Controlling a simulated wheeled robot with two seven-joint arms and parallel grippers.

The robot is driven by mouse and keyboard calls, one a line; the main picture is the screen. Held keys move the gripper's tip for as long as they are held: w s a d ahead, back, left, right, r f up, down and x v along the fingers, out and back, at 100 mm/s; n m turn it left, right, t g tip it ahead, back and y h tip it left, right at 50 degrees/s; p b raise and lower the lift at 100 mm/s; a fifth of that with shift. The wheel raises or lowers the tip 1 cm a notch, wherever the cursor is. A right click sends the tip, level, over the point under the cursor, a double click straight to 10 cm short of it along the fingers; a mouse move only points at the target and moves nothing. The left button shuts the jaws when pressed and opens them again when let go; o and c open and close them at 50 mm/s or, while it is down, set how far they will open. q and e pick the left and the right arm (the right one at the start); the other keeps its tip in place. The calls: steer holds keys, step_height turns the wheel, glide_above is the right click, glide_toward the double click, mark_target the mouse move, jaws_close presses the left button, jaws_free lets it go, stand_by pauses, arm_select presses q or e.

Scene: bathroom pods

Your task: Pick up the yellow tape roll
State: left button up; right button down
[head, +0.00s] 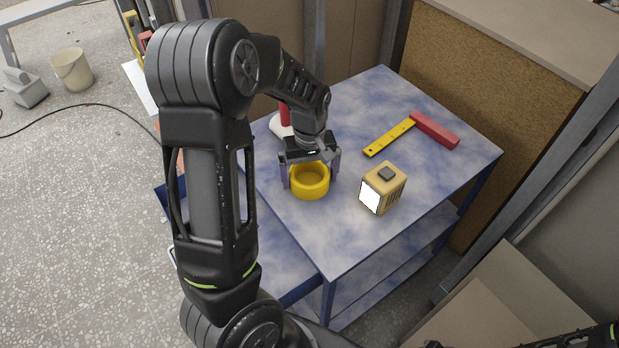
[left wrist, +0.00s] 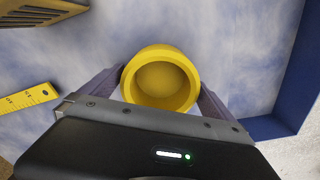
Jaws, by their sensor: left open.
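The yellow tape roll (head: 310,190) lies flat on the blue table near its left edge. It also shows in the left wrist view (left wrist: 141,90), with its round opening facing the camera. My left gripper (head: 311,182) is open above the table, with one finger on each side of the roll. In the left wrist view the fingers (left wrist: 160,95) flank the roll; I cannot tell whether they touch it. My right gripper is not clearly in view; only a dark part of my body shows at the bottom right of the head view.
A tan box-shaped device (head: 383,187) with a white face stands right of the roll. A yellow ruler and red-handled square (head: 390,136) lies behind it. A red and white object (head: 281,122) is partly hidden behind my left arm. The table (head: 345,235) is bare in front.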

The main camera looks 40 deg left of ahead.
mark_target(310, 183)
arm_select(q)
steer(key=c, duration=1.3)
steer(key=shift+c, duration=0.2)
step_height(310, 183, up, 10)
stand_by(0.6)
